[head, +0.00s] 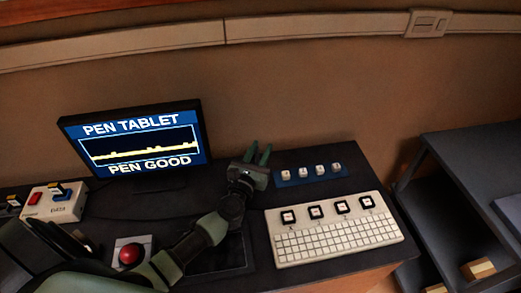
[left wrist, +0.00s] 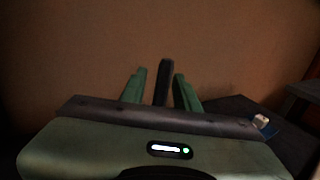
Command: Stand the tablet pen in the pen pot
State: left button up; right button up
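My left gripper (head: 257,154) is raised at the back of the desk, right of the monitor, its two green fingers apart. In the left wrist view (left wrist: 160,90) a dark upright bar (left wrist: 164,82) shows between the fingers, with a gap on its left side. I cannot tell whether it is the tablet pen or whether it is touched. The dark tablet (head: 222,256) lies on the desk, partly under my left arm. I cannot make out the pen pot in either view.
A monitor (head: 140,140) reading "PEN TABLET" and "PEN GOOD" stands at the back. A white keyboard panel (head: 330,240) and a blue strip with white keys (head: 311,175) lie at right. A red button box (head: 130,254) and a white switch box (head: 52,203) sit at left.

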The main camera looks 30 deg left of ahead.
pick_arm(q)
jog(key=s+d+b, duration=0.1)
jog(key=s, duration=1.1)
jog(key=shift+d+r+b, duration=0.2)
jog(key=shift+b, duration=0.2)
